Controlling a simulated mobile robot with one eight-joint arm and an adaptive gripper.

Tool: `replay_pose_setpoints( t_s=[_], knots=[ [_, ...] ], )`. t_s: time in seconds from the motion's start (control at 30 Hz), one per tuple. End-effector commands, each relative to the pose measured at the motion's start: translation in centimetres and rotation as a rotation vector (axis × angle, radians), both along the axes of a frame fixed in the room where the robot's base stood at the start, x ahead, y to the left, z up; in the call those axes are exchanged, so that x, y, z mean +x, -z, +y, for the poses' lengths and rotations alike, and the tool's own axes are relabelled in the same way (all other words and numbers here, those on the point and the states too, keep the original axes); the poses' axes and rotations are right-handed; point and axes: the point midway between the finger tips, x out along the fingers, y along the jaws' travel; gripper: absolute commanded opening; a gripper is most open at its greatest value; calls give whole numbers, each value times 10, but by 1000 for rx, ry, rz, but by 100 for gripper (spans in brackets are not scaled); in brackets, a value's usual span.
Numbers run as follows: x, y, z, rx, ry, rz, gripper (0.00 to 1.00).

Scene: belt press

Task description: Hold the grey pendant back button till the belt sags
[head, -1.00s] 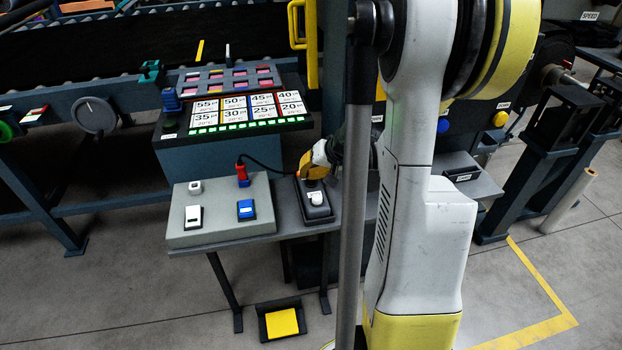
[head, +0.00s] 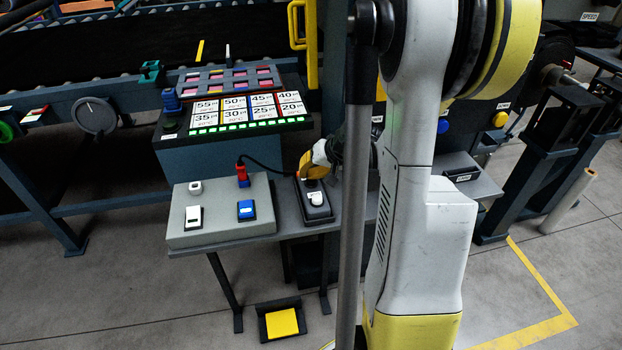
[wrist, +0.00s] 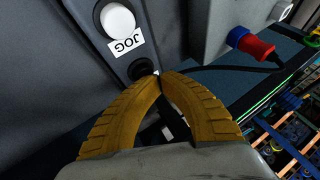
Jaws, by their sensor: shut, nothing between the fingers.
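The pendant (head: 326,214) is a dark grey box lying on a small shelf, with a white round button (head: 316,199) near its front end. In the wrist view the white button (wrist: 117,20) sits above a JOG label, and a dark round button (wrist: 141,69) lies at the other end. My gripper (wrist: 160,77) is shut and empty, its yellow fingertips at the dark button's edge. I cannot tell whether they press it. In the head view my gripper (head: 308,166) covers the pendant's back end. The black belt (head: 130,58) runs across the back; its sag is unclear.
Left of the pendant is a grey control box (head: 220,225) with white and blue switches and a red plug (head: 243,176) on a black cable. A lit temperature panel (head: 248,112) stands behind. A yellow pedal (head: 282,323) is on the floor.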

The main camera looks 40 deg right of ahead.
Motion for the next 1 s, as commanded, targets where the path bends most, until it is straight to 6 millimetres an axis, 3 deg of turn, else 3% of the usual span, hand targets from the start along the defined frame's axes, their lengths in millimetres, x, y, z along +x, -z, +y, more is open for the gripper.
replay_pose_setpoints(
  t_s=[0.27,0.67,1.0],
  knots=[
    [0,-16,0,0,0,0,0],
    [0,-18,0,0,0,0,0],
    [0,-49,0,0,0,0,0]
  ],
)
